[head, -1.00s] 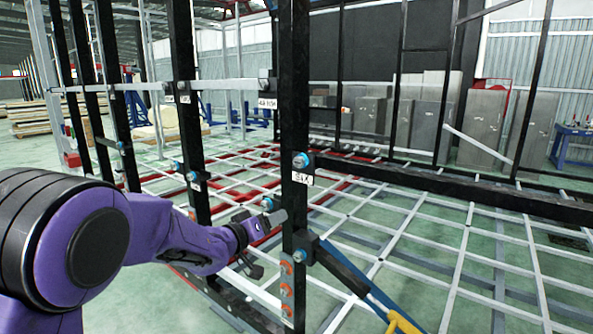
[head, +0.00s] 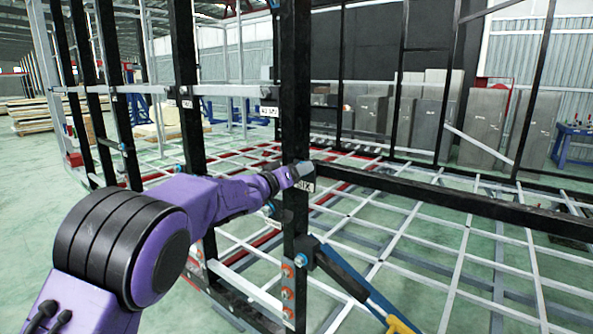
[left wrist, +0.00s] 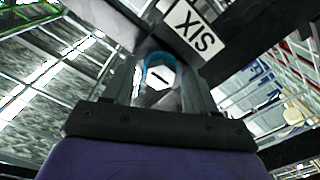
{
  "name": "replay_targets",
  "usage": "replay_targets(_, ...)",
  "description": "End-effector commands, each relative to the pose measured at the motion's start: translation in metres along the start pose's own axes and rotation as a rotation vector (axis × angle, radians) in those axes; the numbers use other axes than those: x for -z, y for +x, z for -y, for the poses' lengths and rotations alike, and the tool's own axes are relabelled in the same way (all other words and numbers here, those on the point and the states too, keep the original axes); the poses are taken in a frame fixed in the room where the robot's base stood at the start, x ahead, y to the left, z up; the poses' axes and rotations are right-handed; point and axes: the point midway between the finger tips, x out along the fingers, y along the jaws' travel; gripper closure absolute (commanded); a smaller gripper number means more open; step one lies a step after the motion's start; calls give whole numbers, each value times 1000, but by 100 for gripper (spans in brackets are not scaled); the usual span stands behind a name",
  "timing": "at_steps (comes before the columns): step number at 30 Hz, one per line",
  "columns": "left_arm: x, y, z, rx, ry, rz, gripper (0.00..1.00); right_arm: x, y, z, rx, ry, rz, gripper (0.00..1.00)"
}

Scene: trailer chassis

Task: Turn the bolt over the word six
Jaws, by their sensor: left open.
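The bolt (left wrist: 160,74) has a pale hexagonal head with a dark slot and a blue ring behind it. It shows in the left wrist view on a black post (head: 294,110). The white label reading SIX (left wrist: 194,30) is beside it, upside down in that view; part of the label also shows in the head view (head: 307,186). My left gripper (head: 302,171) is open at the post, with its fingers on either side of the bolt head in the left wrist view (left wrist: 158,88). Whether they touch it I cannot tell. In the head view the gripper hides the bolt. My right gripper is out of view.
Lower on the same post are several orange-ringed bolts (head: 287,271) and a blue-ringed bolt (head: 300,259). A black horizontal beam (head: 440,190) runs right from the post. A blue and yellow strut (head: 390,312) slants at lower right. Other black posts (head: 187,100) stand left.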

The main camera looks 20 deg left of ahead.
Motion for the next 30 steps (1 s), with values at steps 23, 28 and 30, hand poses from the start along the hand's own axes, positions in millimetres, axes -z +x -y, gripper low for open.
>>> replay_targets(23, 0, -1, 1, 2, 104, 1, 99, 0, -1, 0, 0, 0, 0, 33)
replay_targets(28, -1, -1, 1, 1, 234, 1, 99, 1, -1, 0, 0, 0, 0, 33)
replay_targets(30, -1, -1, 1, 1, 298, 1, 99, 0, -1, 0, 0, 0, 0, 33)
